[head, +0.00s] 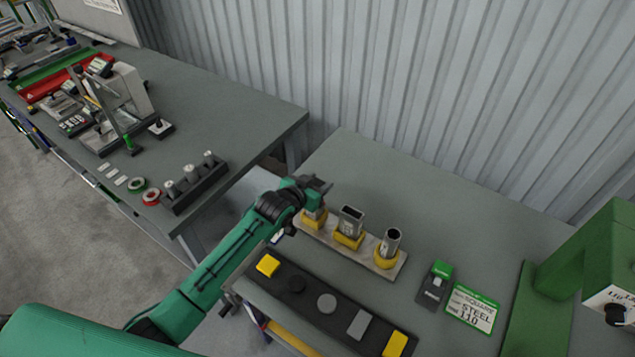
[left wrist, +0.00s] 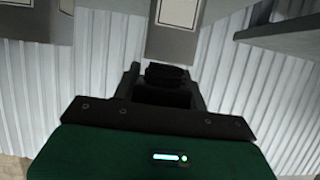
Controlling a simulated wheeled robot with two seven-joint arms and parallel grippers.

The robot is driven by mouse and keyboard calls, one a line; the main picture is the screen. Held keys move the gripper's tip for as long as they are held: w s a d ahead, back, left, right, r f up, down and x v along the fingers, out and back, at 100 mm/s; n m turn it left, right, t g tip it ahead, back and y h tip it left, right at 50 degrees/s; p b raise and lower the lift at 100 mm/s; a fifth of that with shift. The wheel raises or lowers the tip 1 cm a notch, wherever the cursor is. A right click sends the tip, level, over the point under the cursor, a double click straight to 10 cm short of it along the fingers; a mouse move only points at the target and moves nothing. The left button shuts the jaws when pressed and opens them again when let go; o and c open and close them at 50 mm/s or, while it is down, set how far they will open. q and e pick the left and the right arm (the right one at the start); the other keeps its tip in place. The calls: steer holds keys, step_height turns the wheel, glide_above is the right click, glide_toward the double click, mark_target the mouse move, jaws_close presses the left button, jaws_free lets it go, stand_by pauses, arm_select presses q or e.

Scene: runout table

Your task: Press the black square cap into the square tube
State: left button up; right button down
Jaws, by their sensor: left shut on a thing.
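My left gripper (head: 317,185) is over the left end of the tube stand. In the left wrist view its fingers (left wrist: 165,78) are shut on a small dark piece, which looks like the black square cap (left wrist: 167,73). The square tube (head: 315,210) stands upright in a yellow holder right below the gripper. Its top is hidden by the gripper, so I cannot tell whether the cap touches it. My right gripper is not in view.
A rectangular tube (head: 351,218) and a round tube (head: 391,242) stand upright to the right on the stand (head: 391,269). A dark tray (head: 309,293) in front holds several caps. A label card (head: 472,308) and a green machine (head: 590,250) are at the right.

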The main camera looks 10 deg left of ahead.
arm_select(q)
steer(key=shift+f+b, duration=0.3)
steer(key=shift+f, duration=0.25)
steer(key=o, duration=1)
steer(key=shift+o, duration=0.2)
steer(key=b+v, duration=0.4)
steer(key=v, duration=0.9)
steer(key=shift+s+a, duration=0.2)
steer(key=shift+s, duration=0.1)
steer(key=shift+r, duration=0.15)
steer(key=shift+c, duration=0.3)
